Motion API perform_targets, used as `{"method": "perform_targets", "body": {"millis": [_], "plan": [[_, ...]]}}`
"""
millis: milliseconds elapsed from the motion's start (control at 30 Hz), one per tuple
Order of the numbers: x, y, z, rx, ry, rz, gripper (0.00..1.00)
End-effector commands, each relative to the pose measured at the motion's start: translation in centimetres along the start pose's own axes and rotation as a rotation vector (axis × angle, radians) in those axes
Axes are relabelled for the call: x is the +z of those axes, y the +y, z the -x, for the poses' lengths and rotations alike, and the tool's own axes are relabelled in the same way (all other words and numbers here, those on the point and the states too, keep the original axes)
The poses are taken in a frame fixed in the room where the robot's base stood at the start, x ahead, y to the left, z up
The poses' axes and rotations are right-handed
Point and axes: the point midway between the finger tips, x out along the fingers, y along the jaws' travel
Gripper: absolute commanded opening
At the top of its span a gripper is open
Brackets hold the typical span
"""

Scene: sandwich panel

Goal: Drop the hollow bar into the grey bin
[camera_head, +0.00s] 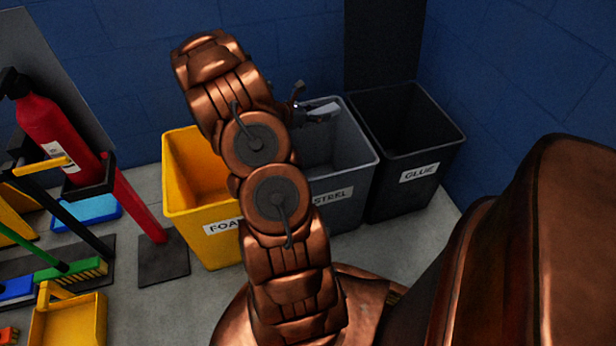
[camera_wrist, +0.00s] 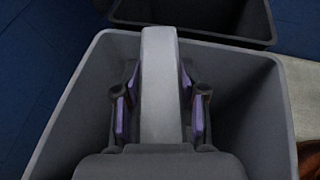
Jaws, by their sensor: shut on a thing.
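The hollow bar (camera_wrist: 160,85) is a light grey, straight piece held lengthwise between the purple-padded fingers of my gripper (camera_wrist: 160,100). In the head view the bar (camera_head: 322,110) shows as a short pale piece beside my gripper (camera_head: 302,108). The grey bin (camera_head: 344,200) has a label that ends in "STREL"; my arm hides its left part. In the wrist view the grey bin's rim (camera_wrist: 262,62) surrounds the gripper and bar on the sides that show. The bar appears over the bin's opening, and I cannot tell its exact height.
A yellow bin (camera_head: 190,205) labelled "FOA..." stands left of the grey bin, and a black bin (camera_head: 440,180) labelled "GLUE" stands right. A red extinguisher (camera_head: 55,135) and cleaning tools are at the left. Blue walls (camera_head: 540,80) close the back.

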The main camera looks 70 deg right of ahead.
Motion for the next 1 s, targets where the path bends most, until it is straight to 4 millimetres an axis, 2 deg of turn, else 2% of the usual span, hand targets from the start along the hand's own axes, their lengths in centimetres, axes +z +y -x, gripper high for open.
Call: {"method": "perform_targets", "body": {"millis": [533, 933, 967, 1000], "plan": [[-4.9, 0.1, -1.8, 0.003, 0.0, 0.003, 0.0], [-5.4, 0.2, -2.0, 0.005, -0.001, 0.002, 0.0], [-5.4, 0.2, -2.0, 0.005, -0.001, 0.002, 0.42], [-5.3, 0.2, -2.0, 0.005, -0.001, 0.002, 0.46]]}}
